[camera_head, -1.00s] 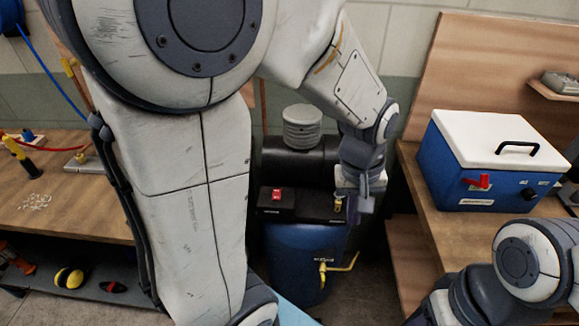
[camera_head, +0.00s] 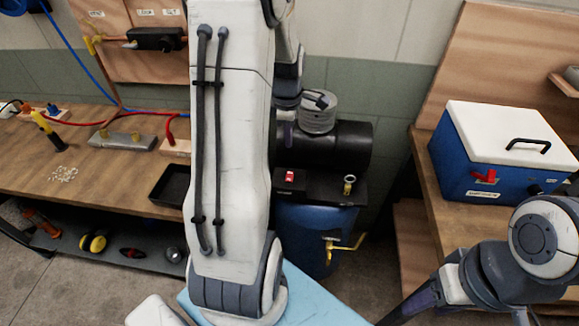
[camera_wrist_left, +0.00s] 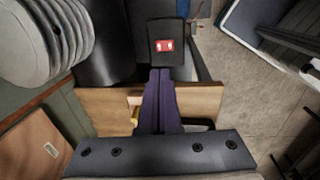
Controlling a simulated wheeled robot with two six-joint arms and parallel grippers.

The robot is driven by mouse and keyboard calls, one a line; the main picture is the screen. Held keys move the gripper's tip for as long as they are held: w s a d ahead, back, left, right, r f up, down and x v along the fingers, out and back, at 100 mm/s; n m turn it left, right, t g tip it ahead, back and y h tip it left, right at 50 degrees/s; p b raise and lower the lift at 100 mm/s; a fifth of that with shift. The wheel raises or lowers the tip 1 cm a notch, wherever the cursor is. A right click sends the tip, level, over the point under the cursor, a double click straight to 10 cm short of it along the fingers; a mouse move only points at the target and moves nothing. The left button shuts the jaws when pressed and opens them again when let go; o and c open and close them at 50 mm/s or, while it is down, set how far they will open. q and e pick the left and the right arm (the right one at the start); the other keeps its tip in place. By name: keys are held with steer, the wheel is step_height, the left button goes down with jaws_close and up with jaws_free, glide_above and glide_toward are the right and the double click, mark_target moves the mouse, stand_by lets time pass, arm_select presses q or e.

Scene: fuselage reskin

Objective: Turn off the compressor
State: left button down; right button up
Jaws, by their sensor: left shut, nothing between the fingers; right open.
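The compressor has a blue tank (camera_head: 303,235), a black motor body (camera_head: 345,147) and a grey ribbed cylinder (camera_head: 319,112). Its red switch (camera_head: 289,176) sits on a black box at the front. My right gripper (camera_head: 420,300) shows only in part at the lower right, away from the compressor.
A blue cooler box (camera_head: 495,165) with a white lid stands on the right bench. The left bench (camera_head: 90,175) holds a black tray (camera_head: 172,185), tools and hoses. A brass valve with a yellow handle (camera_head: 345,245) sticks out from the tank. My left arm covers the middle.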

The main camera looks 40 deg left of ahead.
mark_target(289, 173)
arm_select(q)
steer(key=f+p, duration=0.1)
steer(key=f, duration=0.3)
steer(key=w+f+p, duration=0.1)
steer(key=f, duration=0.4)
steer(key=f+p, duration=0.1)
steer(key=f, duration=0.3)
steer(key=shift+w+a+f, duration=0.2)
steer(key=shift+a, duration=0.2)
arm_select(e)
step_height(289, 173, up, 3)
